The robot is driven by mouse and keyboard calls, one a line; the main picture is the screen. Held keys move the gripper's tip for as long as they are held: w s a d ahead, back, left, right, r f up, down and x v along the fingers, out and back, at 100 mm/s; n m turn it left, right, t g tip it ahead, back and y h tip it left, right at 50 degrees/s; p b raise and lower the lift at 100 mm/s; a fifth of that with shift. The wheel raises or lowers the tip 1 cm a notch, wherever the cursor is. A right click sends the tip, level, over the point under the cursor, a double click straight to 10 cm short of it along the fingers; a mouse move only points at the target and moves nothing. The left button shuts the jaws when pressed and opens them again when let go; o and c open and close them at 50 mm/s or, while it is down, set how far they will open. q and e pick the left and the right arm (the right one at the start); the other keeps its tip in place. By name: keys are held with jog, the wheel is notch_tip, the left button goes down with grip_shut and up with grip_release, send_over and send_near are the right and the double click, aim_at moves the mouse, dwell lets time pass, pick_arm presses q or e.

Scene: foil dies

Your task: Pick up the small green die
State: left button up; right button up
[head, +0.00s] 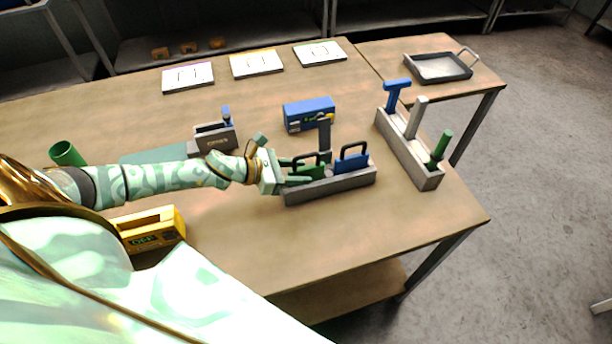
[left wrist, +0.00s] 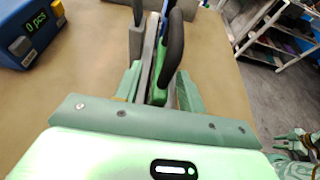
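The green die (head: 308,172) stands in a grey rack (head: 330,186) on the table, with a dark loop handle. My left gripper (head: 298,172) reaches it from the left and partly covers it. In the left wrist view the green die (left wrist: 164,88) and its dark handle lie between the two fingers of my left gripper (left wrist: 158,92). The fingers are apart, with gaps beside the die, so the gripper looks open around it. The die's lower part is hidden.
A blue die (head: 351,163) with a dark handle stands to the right in the same rack. A dark grey upright piece (head: 325,136) rises just behind. A blue counter box (head: 309,114) sits beyond. Another rack (head: 410,152) holds several upright tools at the right.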

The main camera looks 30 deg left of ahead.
pick_arm(q)
jog(key=x, duration=0.2)
jog(key=shift+w+d+f, duration=0.15)
jog(key=shift+w+d, duration=0.1)
grip_shut()
